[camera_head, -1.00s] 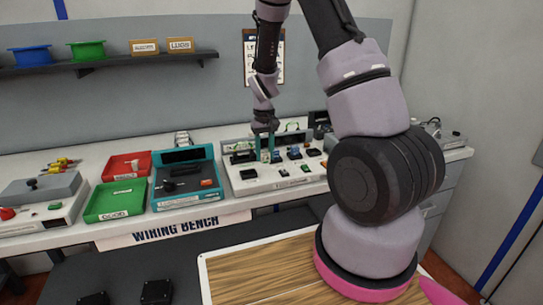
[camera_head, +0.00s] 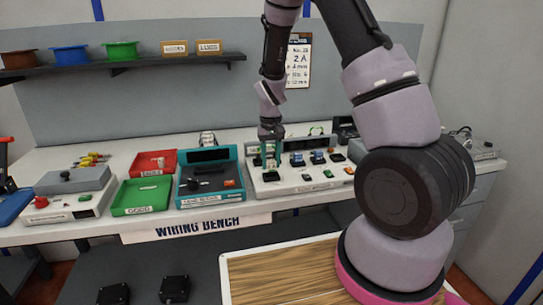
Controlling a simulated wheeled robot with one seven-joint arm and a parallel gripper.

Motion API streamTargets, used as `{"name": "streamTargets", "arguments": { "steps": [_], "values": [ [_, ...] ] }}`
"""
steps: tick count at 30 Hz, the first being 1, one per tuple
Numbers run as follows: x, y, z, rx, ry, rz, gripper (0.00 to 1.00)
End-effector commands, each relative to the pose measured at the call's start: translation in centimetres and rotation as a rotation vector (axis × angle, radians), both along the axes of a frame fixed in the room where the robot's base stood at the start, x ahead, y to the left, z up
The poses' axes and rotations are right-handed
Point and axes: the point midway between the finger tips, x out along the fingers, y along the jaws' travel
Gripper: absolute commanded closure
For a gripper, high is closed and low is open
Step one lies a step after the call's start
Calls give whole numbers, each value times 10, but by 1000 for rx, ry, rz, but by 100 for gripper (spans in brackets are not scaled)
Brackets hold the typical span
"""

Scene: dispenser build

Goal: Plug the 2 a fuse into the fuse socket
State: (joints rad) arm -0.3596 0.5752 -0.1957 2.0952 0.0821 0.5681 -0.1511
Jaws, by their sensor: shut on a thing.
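My gripper (camera_head: 269,160) has teal fingers and points down over the left end of the white panel (camera_head: 300,188) on the bench. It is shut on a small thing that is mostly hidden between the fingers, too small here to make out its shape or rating. The panel carries several small black, blue, green and orange parts. I cannot tell which part is the fuse socket, nor whether the held thing touches the panel.
A teal-framed tester (camera_head: 209,178) stands left of the panel, with a green tray (camera_head: 142,196) and a red tray (camera_head: 154,163) beyond it. A grey box with a red button (camera_head: 75,181) is farther left. A shelf with spools and a wall chart (camera_head: 298,62) are behind.

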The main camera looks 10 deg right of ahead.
Motion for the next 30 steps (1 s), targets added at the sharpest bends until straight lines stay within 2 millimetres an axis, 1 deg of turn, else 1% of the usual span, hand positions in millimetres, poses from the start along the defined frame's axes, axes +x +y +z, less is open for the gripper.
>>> {"name": "streamTargets", "arguments": {
  "steps": [3,7,30],
  "values": [
    [0,0,-6,-1,0,1,100],
    [0,0,-9,-1,0,0,100],
    [0,-1,-11,0,-1,0,100]
  ]
}}
